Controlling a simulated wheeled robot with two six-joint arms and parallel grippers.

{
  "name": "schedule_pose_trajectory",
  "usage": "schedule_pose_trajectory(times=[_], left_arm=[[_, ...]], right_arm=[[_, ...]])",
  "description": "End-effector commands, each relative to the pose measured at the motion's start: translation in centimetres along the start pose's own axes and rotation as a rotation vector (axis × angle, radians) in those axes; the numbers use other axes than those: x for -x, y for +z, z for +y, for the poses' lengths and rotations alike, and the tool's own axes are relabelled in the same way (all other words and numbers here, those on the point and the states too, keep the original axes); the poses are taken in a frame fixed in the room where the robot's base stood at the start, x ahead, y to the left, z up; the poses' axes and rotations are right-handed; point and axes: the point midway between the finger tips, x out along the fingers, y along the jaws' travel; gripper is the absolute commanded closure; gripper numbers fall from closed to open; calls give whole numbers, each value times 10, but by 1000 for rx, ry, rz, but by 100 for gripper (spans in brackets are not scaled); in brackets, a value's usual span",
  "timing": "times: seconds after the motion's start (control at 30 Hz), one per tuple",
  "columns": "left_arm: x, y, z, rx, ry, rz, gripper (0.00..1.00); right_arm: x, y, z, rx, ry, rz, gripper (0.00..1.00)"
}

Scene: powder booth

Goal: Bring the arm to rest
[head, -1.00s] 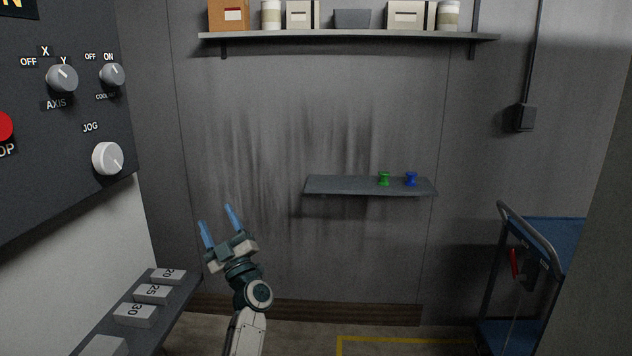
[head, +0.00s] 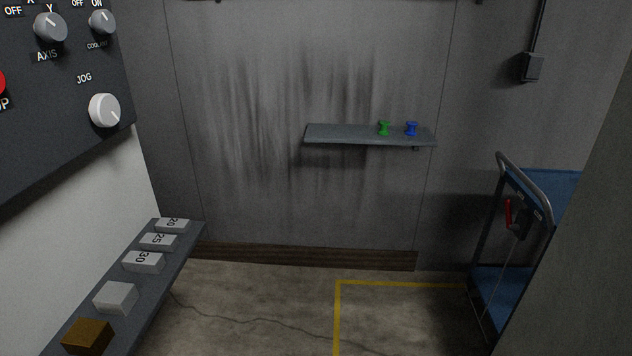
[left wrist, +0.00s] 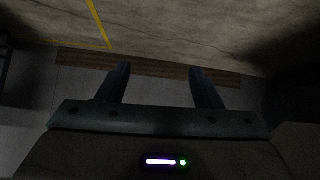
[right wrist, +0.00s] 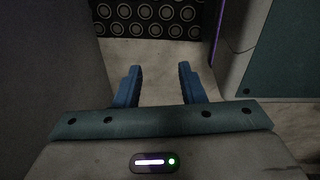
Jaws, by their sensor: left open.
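My left gripper (left wrist: 159,88) shows in the left wrist view with its two fingers apart and nothing between them. Past it are the floor and the ribbed strip at the wall's foot. My left arm is out of the head view. My right gripper (right wrist: 158,88) shows in the right wrist view, its blue fingers apart and empty. Pale floor and a dark panel with rows of rings (right wrist: 150,14) lie beyond it.
A wall shelf (head: 340,134) holds a green spool (head: 384,128) and a blue spool (head: 411,128). A control panel (head: 60,110) and a ledge with numbered blocks (head: 144,262) stand left. A blue cart (head: 500,290) stands right. The middle floor is open.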

Motion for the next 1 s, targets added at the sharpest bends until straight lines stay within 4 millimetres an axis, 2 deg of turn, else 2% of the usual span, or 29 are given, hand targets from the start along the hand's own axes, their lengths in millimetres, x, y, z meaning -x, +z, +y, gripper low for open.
schedule_pose_trajectory(times=[0.03,0.2,0.3,0.4,0.5,0.6,1.0], left_arm=[[12,41,-8,-12,-6,-83,41],[59,159,-34,-44,-34,-341,41],[91,216,-49,-62,-54,-475,41],[119,258,-62,-76,-73,-577,41],[139,284,-70,-84,-86,-644,41],[150,296,-74,-89,-93,-677,41],[151,298,-74,-89,-94,-682,41]], right_arm=[[0,-1,0,-1,0,2,64],[-3,4,0,-1,0,2,64],[-4,11,0,-2,0,-2,64],[-6,17,-1,-2,-1,-7,64],[-7,21,-1,-2,-2,-12,64],[-8,24,-2,-3,-3,-15,64],[-8,25,-2,-3,-3,-17,64]])
